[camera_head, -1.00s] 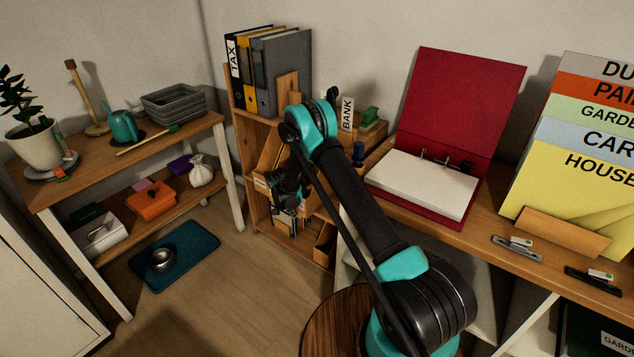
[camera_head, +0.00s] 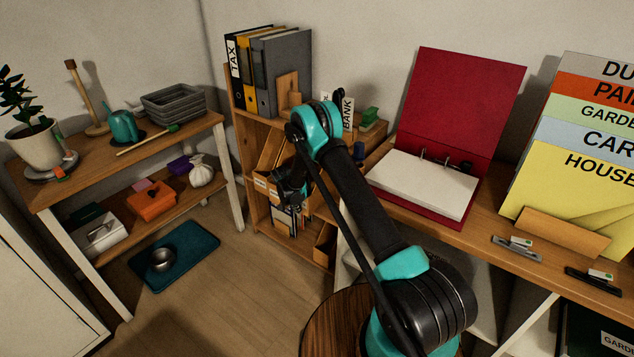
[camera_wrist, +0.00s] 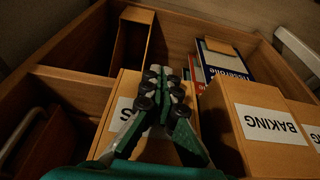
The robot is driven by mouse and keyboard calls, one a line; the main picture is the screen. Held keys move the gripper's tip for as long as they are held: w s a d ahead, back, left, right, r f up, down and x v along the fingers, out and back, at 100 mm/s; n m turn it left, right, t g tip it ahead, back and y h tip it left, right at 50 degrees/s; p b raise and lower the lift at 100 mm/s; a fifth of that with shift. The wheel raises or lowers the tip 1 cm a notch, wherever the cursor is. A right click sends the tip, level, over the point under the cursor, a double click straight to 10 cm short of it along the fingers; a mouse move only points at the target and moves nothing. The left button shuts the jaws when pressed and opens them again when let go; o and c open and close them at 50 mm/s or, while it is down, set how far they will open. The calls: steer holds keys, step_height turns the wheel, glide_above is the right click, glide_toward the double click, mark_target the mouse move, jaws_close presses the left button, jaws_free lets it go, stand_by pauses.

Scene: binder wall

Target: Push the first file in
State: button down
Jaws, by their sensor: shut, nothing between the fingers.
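My gripper (camera_wrist: 160,90) is shut and empty in the wrist view. It is over a tan cardboard file (camera_wrist: 126,88) and hides much of it, including part of its white label; whether it touches the file I cannot tell. To its right is a tan file labelled BAKING (camera_wrist: 262,122), and part of another tan file (camera_wrist: 308,115) is at the right edge. In the head view my gripper (camera_head: 287,190) is in front of the low shelf, beside the tan files (camera_head: 268,165), which it partly covers.
The wooden shelf (camera_wrist: 85,82) has walls and a divider around the files. Books (camera_wrist: 225,62) and an open tan box (camera_wrist: 133,45) are in the upper compartments of the wrist view. Upright binders (camera_head: 282,70) stand on top of the shelf.

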steer(key=shift+w+d, duration=0.8)
steer(key=shift+w, duration=0.25)
steer(key=shift+w+d, duration=0.8)
steer(key=shift+w, duration=0.25)
steer(key=shift+s+a, duration=0.1)
steer(key=s+a, duration=0.1)
steer(key=s, duration=0.1)
steer(key=s+a, duration=0.2)
stand_by(0.3)
step_height(320, 180, up, 10)
stand_by(1.1)
steer(key=shift+r, duration=0.1)
steer(key=v, duration=0.7)
steer(key=shift+r, duration=0.4)
